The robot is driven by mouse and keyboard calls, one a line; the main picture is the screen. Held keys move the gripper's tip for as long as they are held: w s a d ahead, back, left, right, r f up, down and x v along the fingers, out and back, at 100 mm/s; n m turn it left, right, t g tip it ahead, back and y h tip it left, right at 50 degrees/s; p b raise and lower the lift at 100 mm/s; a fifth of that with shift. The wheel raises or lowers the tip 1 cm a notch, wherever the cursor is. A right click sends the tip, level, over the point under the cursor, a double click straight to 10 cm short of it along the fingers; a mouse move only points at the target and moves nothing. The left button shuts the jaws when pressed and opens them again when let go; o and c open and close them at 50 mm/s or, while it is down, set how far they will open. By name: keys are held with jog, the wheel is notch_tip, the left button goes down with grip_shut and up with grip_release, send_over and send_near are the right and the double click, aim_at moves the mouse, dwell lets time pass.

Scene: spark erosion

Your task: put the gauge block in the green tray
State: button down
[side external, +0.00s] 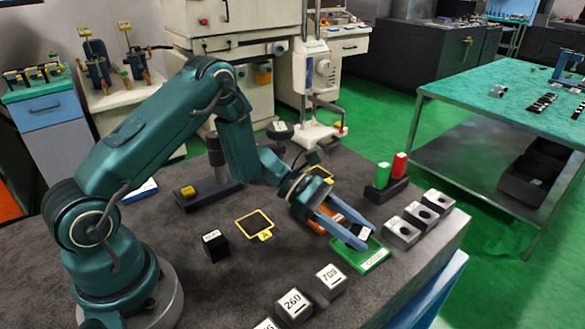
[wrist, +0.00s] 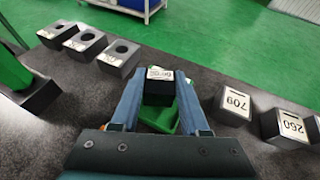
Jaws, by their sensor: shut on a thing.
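The gauge block appears to be the dark block with a white label on top (wrist: 159,88), between my gripper's blue fingers. My gripper (side external: 362,236) is shut on it; in the side view the fingers partly hide the block. The green tray (side external: 372,262) lies under the fingertips, with a white label on its near edge. In the wrist view the green tray (wrist: 160,122) shows beneath and behind the block. The block is over or in the tray; I cannot tell whether it touches the floor.
An orange item (side external: 322,224) lies just behind the fingers. Grey holed blocks (side external: 402,232) stand in a row to the right. Numbered grey blocks (side external: 294,307) stand in front. Another dark labelled block (side external: 216,248) and a yellow-edged pad (side external: 254,224) are left.

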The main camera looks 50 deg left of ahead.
jog(key=shift+f, duration=0.35)
jog(key=shift+c, duration=2)
grip_release()
jog(key=shift+f, duration=0.15)
